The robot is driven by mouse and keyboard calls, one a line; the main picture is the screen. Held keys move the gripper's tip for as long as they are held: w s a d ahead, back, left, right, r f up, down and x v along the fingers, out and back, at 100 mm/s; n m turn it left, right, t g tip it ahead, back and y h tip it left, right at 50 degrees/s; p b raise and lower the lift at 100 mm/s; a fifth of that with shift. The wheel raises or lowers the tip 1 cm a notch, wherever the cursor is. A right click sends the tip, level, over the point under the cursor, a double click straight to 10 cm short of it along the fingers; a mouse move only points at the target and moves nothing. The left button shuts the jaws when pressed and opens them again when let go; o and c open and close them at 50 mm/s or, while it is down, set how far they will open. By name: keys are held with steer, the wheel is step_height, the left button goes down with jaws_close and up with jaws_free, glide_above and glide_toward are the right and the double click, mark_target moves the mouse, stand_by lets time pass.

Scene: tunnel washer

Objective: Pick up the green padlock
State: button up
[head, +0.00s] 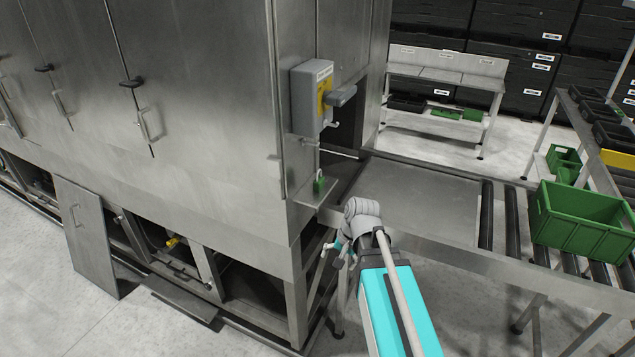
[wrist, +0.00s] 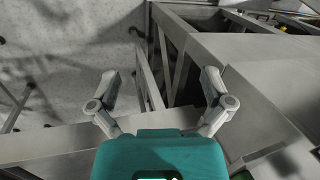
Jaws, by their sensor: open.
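The green padlock (head: 319,184) is small in the head view. It is upright at the corner of the steel washer, on or just above a small ledge (head: 318,194) below the grey switch box. My gripper (head: 335,252) is lower and a little to the right of it, apart from it, beside the conveyor's near edge. In the wrist view my gripper (wrist: 161,84) is open, with nothing between its fingers. I cannot make out the padlock clearly in the wrist view.
The grey switch box (head: 312,97) with a lever sticks out above the padlock. The conveyor (head: 425,200) runs right from the washer opening, with a green crate (head: 583,222) on its rollers. A loose panel (head: 86,238) leans at the washer's base.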

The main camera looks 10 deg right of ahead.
steer(key=w+d+r+m+t+y+p, duration=0.25)
steer(key=w+r+m+y, duration=0.3)
steer(key=w+m, duration=0.45)
steer(key=m+t+y, duration=0.3)
steer(key=m+t, duration=0.2)
steer(key=m, duration=0.5)
glide_toward(322, 184)
step_height(322, 184, up, 2)
steer(key=s+d, duration=0.2)
steer(key=shift+w+d+r+g+h, duration=0.1)
steer(key=shift+d+g+h, duration=0.1)
steer(key=shift+g+h, duration=0.05)
steer(key=b+x, duration=0.2)
steer(key=x, duration=0.6)
steer(key=shift+d+b, duration=0.1)
steer(key=shift+b, duration=0.25)
steer(key=shift+w+a, duration=0.2)
steer(key=shift+a, duration=0.2)
steer(key=shift+w, duration=0.1)
